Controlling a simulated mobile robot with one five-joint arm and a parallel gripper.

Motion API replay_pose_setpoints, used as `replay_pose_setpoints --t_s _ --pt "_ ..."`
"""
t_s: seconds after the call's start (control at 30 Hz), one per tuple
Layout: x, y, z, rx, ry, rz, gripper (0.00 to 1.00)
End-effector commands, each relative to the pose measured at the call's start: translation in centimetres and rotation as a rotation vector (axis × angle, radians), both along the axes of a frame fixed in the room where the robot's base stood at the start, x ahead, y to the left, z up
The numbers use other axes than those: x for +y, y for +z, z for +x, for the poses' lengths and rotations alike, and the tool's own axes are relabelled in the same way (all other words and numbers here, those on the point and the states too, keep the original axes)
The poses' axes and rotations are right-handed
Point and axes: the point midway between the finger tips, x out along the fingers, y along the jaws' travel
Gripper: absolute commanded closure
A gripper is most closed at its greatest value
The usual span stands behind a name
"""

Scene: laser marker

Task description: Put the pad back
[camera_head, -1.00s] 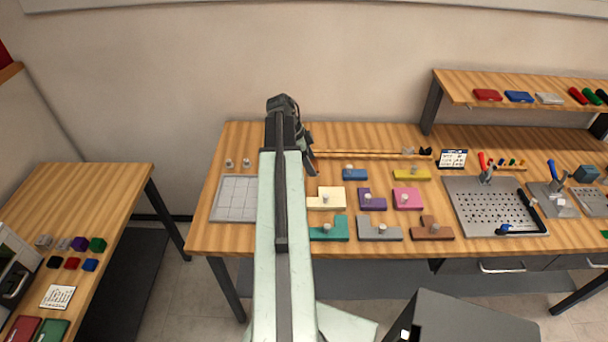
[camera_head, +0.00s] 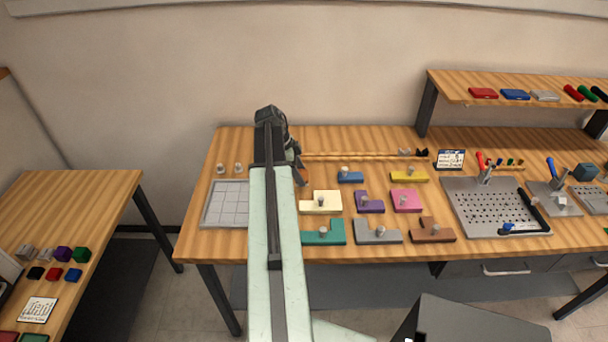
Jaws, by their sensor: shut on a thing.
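My gripper (camera_head: 297,160) is at the end of my raised arm, over the back left part of the long wooden bench (camera_head: 225,146). It is seen from behind, and my arm hides much of it. It is shut on a small orange-brown piece (camera_head: 303,178), of which only a part shows below the jaws. I cannot tell for sure that this piece is the pad. A grey tray with a grid (camera_head: 225,204) lies on the bench left of my arm, which covers its right side.
Several coloured shaped blocks with knobs, such as a cream block (camera_head: 327,198), stand right of my arm. A perforated metal plate (camera_head: 490,205) lies farther right. A raised shelf (camera_head: 460,92) holds flat red, blue and grey pieces. A side table (camera_head: 100,188) stands left.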

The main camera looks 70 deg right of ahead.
Motion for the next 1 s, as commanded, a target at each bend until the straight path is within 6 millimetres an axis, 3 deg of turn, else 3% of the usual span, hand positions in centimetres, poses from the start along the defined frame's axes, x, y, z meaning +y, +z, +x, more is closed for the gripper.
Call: replay_pose_setpoints --t_s 0.03,0.2,0.47,0.7,1.0 --pt "-1.9 -0.3 0.2 0.0 -0.002 0.0 0.74" --pt "-4.6 -0.5 0.3 0.0 0.0 0.0 0.74" --pt "-5.6 -0.6 0.3 0.0 0.001 -0.001 0.74" --pt "-5.7 -4.5 0.3 0.0 0.002 0.0 0.74" --pt "-5.7 -4.3 0.3 0.0 0.002 0.0 0.74"
